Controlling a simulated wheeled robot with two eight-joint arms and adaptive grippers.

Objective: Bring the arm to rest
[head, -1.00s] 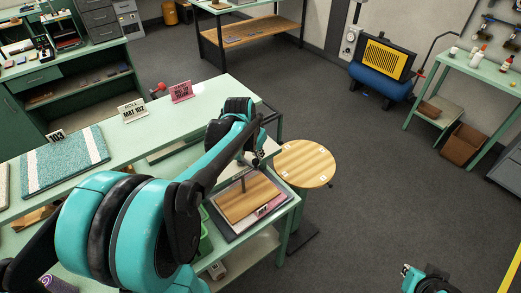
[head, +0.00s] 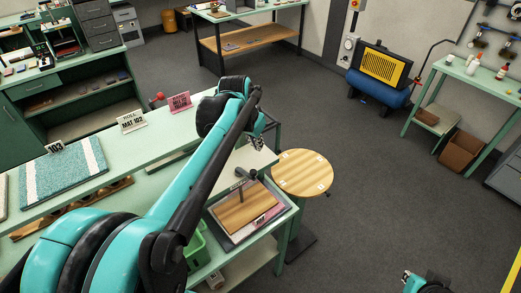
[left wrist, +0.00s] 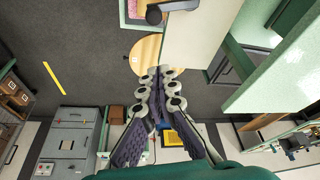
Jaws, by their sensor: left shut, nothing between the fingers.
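My left arm reaches across the head view from the lower left. Its gripper (head: 257,143) hangs past the end of the green bench, above the floor side near the round wooden stool. In the left wrist view, the two dark fingers of this gripper (left wrist: 160,72) come together at their tips with nothing between them. A teal and black part of my right arm (head: 425,284) shows at the bottom edge of the head view. The right gripper's fingers do not show.
The green bench (head: 70,213) carries a teal mat (head: 62,170) and sign cards (head: 131,121). The round stool (head: 303,172) stands close by. A blue compressor (head: 378,88) stands farther back. Open floor lies to the right.

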